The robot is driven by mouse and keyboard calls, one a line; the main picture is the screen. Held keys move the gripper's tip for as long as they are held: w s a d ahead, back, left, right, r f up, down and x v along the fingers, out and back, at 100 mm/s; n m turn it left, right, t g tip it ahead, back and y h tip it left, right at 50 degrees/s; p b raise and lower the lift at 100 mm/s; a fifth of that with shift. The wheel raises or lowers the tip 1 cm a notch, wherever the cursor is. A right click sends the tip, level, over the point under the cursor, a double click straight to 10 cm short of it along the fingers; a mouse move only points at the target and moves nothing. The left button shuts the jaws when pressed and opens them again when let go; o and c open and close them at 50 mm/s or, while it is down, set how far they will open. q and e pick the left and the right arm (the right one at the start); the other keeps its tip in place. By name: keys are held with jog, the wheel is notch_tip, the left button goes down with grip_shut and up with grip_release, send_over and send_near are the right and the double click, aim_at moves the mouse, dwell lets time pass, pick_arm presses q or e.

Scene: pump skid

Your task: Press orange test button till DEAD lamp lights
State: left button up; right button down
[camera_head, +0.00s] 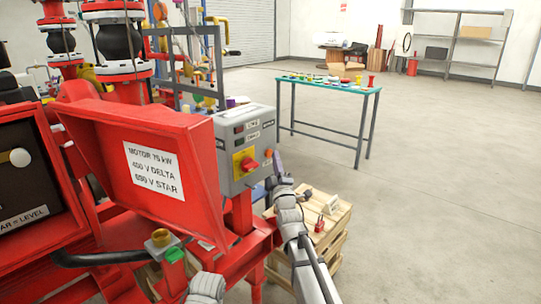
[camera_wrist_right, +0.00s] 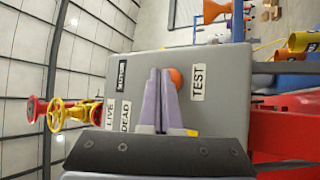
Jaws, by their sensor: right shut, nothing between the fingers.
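In the right wrist view the button (camera_wrist_right: 176,77) sits beside a TEST label (camera_wrist_right: 197,82), partly hidden by my fingers. My right gripper (camera_head: 279,161) is shut and empty, its purple fingers (camera_wrist_right: 160,75) pointing at the box right by the button. I cannot tell whether they touch it. My left gripper is not in view.
A red and yellow rotary switch (camera_head: 246,164) is left of the button. A red open cover (camera_head: 110,155) with a motor label stands at left. A wooden crate (camera_head: 330,222) with small parts is below right. A green-topped table (camera_head: 330,84) stands behind; the floor at right is clear.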

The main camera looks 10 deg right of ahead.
jog(key=shift+w+a, duration=0.3)
jog(key=shift+w, duration=0.05)
dwell(0.7)
jog(key=shift+s+d, duration=0.1)
dwell(0.4)
jog(key=shift+s+d, duration=0.45)
jog(key=shift+s, duration=0.15)
jog(key=shift+s+d, duration=0.8)
jog(key=shift+s, duration=0.2)
jog(key=shift+s+d, duration=0.75)
jog(key=shift+s, duration=0.25)
